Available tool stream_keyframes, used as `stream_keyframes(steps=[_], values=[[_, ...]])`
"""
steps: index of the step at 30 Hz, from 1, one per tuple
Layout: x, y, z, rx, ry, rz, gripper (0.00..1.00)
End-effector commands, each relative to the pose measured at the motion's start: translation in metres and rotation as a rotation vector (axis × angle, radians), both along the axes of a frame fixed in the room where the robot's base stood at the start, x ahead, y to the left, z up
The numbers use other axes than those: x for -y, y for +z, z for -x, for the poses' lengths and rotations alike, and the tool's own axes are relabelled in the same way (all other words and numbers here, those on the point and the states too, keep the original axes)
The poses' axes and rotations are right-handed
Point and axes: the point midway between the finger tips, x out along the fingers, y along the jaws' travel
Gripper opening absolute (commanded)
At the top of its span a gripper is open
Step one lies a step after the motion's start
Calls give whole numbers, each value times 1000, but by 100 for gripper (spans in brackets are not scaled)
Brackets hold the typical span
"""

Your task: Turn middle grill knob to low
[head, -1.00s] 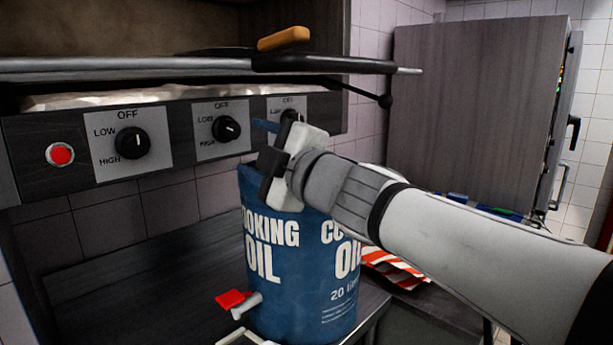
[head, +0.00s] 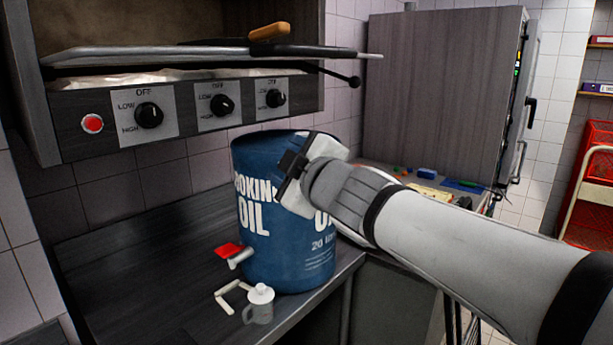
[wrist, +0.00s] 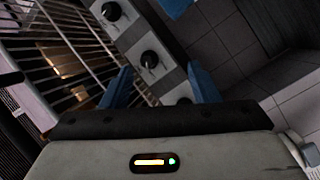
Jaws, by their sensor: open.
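The grill's control panel (head: 70,143) carries three black knobs on pale plates marked OFF, LOW and HIGH. The middle knob (head: 222,105) is fully visible in the head view, with a pale mark on its right side; its exact setting is too small to read. It also shows between my fingers' lines in the wrist view (wrist: 150,59). The left knob (head: 149,115) and right knob (head: 276,98) flank it. My gripper (wrist: 160,82) is open and empty, its blue fingers spread. In the head view it is below and right of the knobs, apart from them, its fingers hidden.
A blue cooking oil drum (head: 255,255) with a red tap stands on the dark counter (head: 130,270), behind my gripper in the head view. A small shaker (head: 260,300) is in front. A red button (head: 92,123) sits left on the panel. A grill handle (head: 310,50) juts out above.

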Motion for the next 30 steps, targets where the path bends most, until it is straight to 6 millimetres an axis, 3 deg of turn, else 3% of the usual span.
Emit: stream_keyframes(steps=[5, 8, 11, 15, 18, 22, 26, 30], values=[[52, -48, -8, -185, -200, -65, 55], [88, -89, -3, -341, -340, -115, 55], [131, -143, 16, -548, -525, -192, 55], [174, -220, 69, -874, -775, -313, 55], [187, -261, 113, -1084, -908, -390, 55], [187, -292, 157, -1285, -1011, -463, 55], [181, -303, 177, -1381, -1051, -496, 55], [180, -305, 180, -1395, -1055, -499, 55]])
